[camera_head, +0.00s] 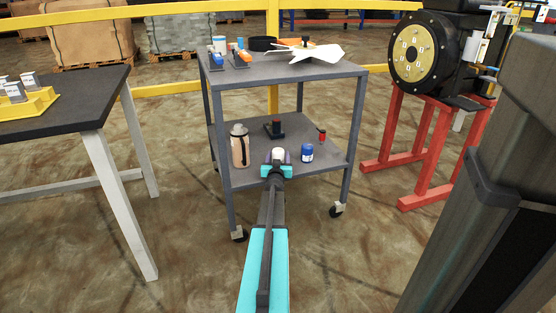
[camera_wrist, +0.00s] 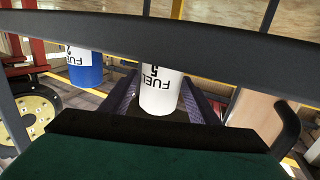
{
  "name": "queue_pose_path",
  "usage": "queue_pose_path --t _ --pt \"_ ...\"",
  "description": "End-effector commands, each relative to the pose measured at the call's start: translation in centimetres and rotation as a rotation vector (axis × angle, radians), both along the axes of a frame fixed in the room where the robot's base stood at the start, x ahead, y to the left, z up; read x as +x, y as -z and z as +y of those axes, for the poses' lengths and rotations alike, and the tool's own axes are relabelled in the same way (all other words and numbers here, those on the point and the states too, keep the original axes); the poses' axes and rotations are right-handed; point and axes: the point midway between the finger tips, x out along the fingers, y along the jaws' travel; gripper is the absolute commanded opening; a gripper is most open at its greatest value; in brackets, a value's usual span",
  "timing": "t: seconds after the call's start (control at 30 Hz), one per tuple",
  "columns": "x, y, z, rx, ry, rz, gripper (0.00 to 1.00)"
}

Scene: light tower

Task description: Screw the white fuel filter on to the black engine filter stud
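The white fuel filter (camera_head: 278,155) is between the fingers of my gripper (camera_head: 277,165) at the front of the cart's lower shelf. In the wrist view the filter (camera_wrist: 160,92), marked FUEL 5, lies between the two finger pads (camera_wrist: 160,100). The pads are very close to its sides; I cannot tell whether they touch it or whether it rests on the shelf. The black engine (camera_head: 440,50), with a gold round plate, stands at the right on a red stand. I cannot make out its filter stud.
A blue filter (camera_head: 307,153) stands right of my gripper on the lower shelf (camera_head: 228,175), and a beige flask (camera_head: 239,147) left of it. The cart's top shelf (camera_head: 285,72) is above. A dark table (camera_head: 65,110) stands left. Floor between cart and red stand (camera_head: 425,150) is clear.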

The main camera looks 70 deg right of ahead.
Motion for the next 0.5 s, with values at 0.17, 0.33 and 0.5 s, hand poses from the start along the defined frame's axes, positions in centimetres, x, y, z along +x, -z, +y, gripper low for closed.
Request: queue_pose_path --t 0.17,0.33,0.5 --pt "-0.04 0.02 -0.01 0.0 0.0 0.0 0.24" --pt "-0.06 -0.09 -0.03 -0.002 0.001 -0.001 0.07" --pt "-0.07 -0.13 -0.03 -0.002 0.001 -0.001 0.07"
